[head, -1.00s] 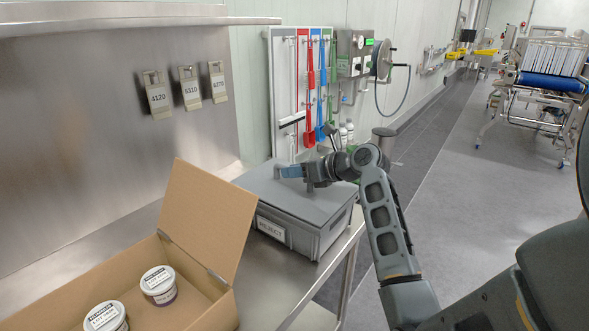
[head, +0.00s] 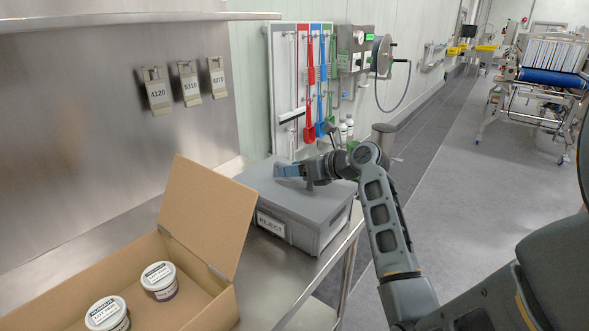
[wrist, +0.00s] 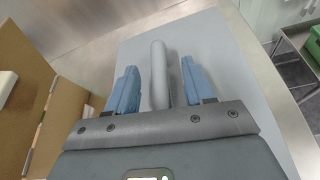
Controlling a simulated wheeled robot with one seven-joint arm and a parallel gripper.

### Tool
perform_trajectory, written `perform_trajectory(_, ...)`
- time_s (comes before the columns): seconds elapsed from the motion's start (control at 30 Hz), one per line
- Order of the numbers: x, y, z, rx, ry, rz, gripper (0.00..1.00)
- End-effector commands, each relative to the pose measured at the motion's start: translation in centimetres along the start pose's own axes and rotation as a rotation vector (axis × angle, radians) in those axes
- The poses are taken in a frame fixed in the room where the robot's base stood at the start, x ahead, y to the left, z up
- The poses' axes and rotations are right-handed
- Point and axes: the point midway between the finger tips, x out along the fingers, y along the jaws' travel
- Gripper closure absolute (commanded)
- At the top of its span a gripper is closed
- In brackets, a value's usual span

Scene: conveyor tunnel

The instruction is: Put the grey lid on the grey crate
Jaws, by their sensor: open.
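The grey crate (head: 297,236) with a REJECT label stands on the steel bench. The grey lid (head: 262,181) lies over the crate's top; whether it is fully seated I cannot tell. In the wrist view the lid (wrist: 219,62) fills the middle, with its upright bar handle (wrist: 158,65) between my fingers. My gripper (head: 287,171) is just above the lid. In the wrist view my gripper (wrist: 158,86) is open, with one blue finger on each side of the handle and a gap on both sides. My arm hides part of the lid's right side in the head view.
An open cardboard box (head: 203,222) with two white-lidded tubs (head: 159,281) stands close at the left, its flap raised beside the crate. The steel bench (head: 277,281) is bare in front of the crate. A steel wall and numbered tags (head: 188,83) are behind.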

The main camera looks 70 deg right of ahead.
Motion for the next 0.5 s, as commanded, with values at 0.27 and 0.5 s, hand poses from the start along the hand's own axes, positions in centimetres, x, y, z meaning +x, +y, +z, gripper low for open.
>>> perform_trajectory(0.27,-2.9,-0.1,-0.1,0.000,-0.002,-0.003,0.48)
perform_trajectory(0.5,-6.5,0.0,0.0,0.000,-0.002,-0.002,0.48)
